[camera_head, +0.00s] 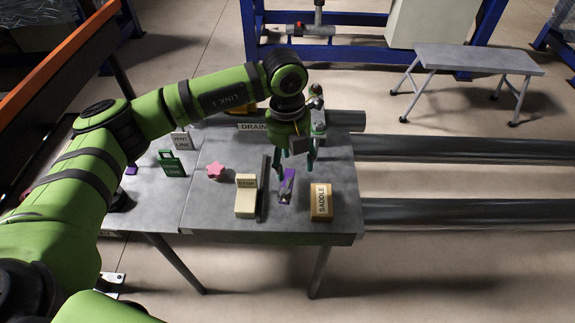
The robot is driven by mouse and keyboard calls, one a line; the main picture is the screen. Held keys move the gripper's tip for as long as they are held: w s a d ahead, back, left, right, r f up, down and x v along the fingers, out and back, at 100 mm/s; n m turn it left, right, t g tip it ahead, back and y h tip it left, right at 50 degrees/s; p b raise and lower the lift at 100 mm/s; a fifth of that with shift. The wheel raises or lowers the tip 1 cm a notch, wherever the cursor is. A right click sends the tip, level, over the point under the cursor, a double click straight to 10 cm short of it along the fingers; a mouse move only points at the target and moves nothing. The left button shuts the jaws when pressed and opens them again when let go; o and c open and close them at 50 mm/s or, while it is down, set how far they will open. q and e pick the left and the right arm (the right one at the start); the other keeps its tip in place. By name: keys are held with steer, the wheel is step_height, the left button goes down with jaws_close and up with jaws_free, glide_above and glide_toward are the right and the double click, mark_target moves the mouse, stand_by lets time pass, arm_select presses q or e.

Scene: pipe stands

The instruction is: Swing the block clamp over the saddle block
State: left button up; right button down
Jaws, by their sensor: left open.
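The saddle block (321,203), a tan block with a white SADDLE label, sits near the right end of the grey table. To its left is a small purple and grey piece (287,187), which looks like the block clamp. Its details are too small to make out, and it does not lie over the saddle block. My left gripper (295,167) points down, open, just above and behind the purple piece, with its two fingers apart. I cannot tell whether a finger touches it. My right gripper is out of view.
A cream STOP block (246,196) and a dark upright bar (264,187) stand left of the purple piece. Further left are a pink star knob (215,171) and a green tag (172,164). A DRAIN label (254,127) is at the back. Large pipes (460,212) run off to the right.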

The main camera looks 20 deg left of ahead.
mark_target(285, 176)
arm_select(q)
steer(key=shift+w+a+r+y, duration=0.1)
steer(key=shift+w+a+y, duration=0.1)
steer(key=shift+a, duration=0.2)
steer(key=shift+w+a+r+y, duration=0.1)
steer(key=shift+a+y, duration=0.1)
steer(key=shift+a, duration=0.2)
steer(key=shift+s+a+f, duration=0.1)
steer(key=shift+s+f, duration=0.05)
steer(key=shift+f, duration=0.05)
step_height(285, 176, down, 6)
steer(key=p, duration=0.2)
steer(key=shift+r+p, duration=0.2)
steer(key=shift+p, duration=0.15)
steer(key=shift+f, duration=0.4)
jaws_close()
